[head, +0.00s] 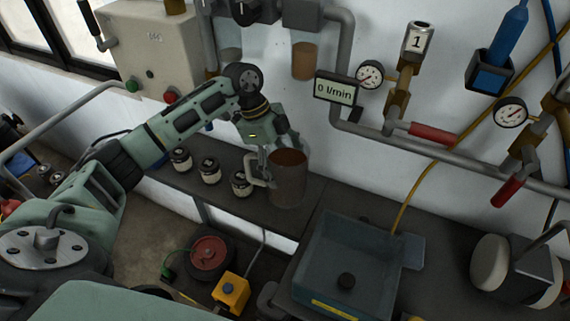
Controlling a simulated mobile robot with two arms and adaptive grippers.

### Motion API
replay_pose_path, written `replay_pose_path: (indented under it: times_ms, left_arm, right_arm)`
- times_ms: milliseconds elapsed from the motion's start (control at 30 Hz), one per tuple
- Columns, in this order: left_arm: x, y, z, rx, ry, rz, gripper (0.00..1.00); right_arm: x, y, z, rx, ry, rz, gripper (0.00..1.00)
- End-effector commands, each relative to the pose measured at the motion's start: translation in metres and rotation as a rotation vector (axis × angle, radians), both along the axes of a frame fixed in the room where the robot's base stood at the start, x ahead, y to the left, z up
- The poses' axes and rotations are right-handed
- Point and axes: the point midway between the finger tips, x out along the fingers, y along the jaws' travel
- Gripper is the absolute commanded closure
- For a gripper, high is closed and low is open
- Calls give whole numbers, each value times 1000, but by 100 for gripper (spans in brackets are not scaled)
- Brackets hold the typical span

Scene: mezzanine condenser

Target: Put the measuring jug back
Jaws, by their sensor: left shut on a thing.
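The measuring jug (288,184) is a see-through cylinder with brown contents, near the middle of the head view. My left gripper (264,168) reaches in from the left and is shut on the jug's handle, on the jug's left side. The fingers partly hide the handle. The jug is upright, over the right part of the dark shelf (233,207) along the wall. I cannot tell whether its base touches the shelf. My right gripper is not in view.
Several small labelled jars (209,171) stand left of the jug. A see-through tank (345,267) with a dark round spot on its floor is at lower right. Pipes, gauges (370,74), red-handled valves (433,133) and a flow display (335,88) line the wall behind.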

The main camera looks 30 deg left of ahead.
Motion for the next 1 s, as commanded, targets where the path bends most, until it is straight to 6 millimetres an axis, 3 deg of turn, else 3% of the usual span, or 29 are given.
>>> replay_pose_path:
  times_ms: [133, 500, 633, 833, 867, 1000]
  left_arm:
    - [1, -1, -14, -4, -6, 0, 84]
    - [1, -1, -45, -5, -3, 0, 84]
    - [2, -1, -58, -4, -6, -1, 84]
    - [2, -1, -60, -3, -7, -1, 84]
    - [0, 0, -63, 1, -1, -2, 19]
    - [0, 0, -63, 1, -1, -2, 7]
  right_arm:
    - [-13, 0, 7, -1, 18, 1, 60]
    - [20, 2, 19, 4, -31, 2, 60]
    - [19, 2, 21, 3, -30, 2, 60]
    - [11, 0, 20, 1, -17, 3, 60]
    - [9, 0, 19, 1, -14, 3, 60]
    - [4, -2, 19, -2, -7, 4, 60]
